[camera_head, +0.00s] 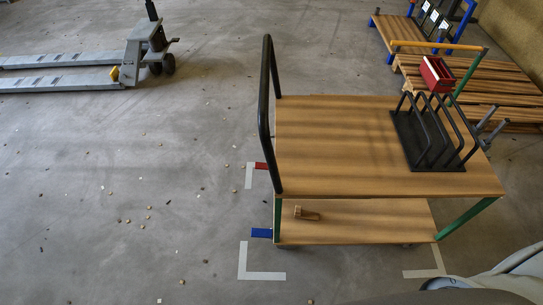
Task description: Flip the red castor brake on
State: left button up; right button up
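The red castor brake (261,166) is a small red tab sticking out to the left from under the trolley, near the black push handle (265,115). A blue tab (261,233) sticks out in the same way at the nearer left corner. The trolley (350,150) has a wooden top deck and a lower wooden shelf (370,225). Its castors are mostly hidden below the shelf. Neither of my grippers can be made out. A grey rounded part of my body shows at the bottom right.
A black rack (427,135) stands on the top deck and a small wooden block (306,213) lies on the shelf. White corner marks (262,275) lie on the floor. A pallet truck (120,60) stands at the upper left, wooden pallets (490,80) at the upper right. The left floor is open, with small scattered bits.

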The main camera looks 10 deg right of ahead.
aim_at(258, 165)
jog(key=i+j+z, duration=0.35)
jog(key=j+z, duration=0.15)
jog(key=j, duration=0.25)
jog(key=i+j+z, duration=0.25)
jog(key=j, duration=0.15)
jog(key=j+z, duration=0.25)
jog(key=j, duration=0.2)
